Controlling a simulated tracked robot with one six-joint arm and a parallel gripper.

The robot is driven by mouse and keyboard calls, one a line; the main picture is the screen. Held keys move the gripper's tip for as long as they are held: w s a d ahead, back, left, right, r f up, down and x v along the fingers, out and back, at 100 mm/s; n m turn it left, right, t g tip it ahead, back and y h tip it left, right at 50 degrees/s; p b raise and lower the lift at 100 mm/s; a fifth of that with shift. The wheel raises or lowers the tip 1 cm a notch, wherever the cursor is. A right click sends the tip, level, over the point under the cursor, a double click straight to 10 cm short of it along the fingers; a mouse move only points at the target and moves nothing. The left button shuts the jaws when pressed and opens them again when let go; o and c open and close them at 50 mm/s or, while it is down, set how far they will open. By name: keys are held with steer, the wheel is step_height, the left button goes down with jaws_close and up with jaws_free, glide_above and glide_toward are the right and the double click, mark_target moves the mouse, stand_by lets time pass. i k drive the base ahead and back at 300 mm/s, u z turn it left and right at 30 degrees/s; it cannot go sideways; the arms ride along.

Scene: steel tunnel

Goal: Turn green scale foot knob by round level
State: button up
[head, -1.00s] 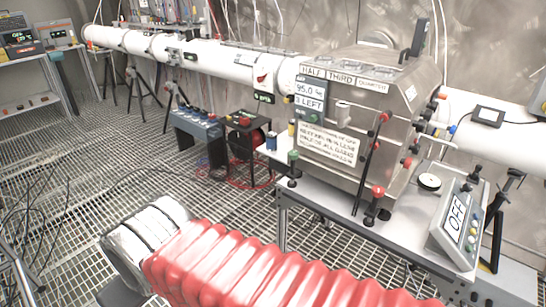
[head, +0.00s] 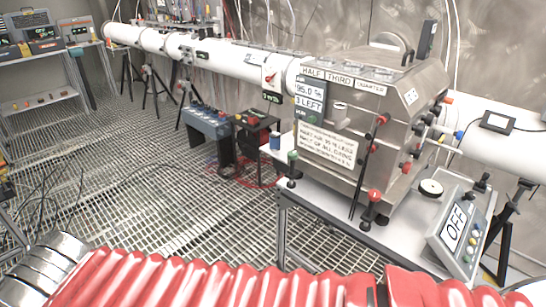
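A steel box-shaped machine (head: 375,120) stands on a grey table (head: 325,210) to the right in the head view. A green foot knob (head: 292,155) is on a dark post at its near left corner. A red foot knob (head: 375,194) is on a similar post at its near right corner. A round white disc with a dark rim (head: 431,188) lies on the table right of the machine; it may be the round level, but its bubble is too small to read. My gripper is out of view; a red ribbed sleeve, apparently on my arm, crosses the bottom.
A sloped panel marked OFF (head: 455,225) sits at the table's right. A white pipe (head: 220,58) runs behind on tripods. A blue case (head: 205,122) and a dark stand (head: 250,140) are left of the table. The grated floor (head: 130,190) is mostly open, with cables at left.

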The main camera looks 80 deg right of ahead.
mark_target(292, 155)
steer(key=u, duration=0.3)
steer(key=k, duration=1.65)
steer(key=z, duration=0.5)
steer(key=i, duration=1.65)
steer(key=z, duration=0.05)
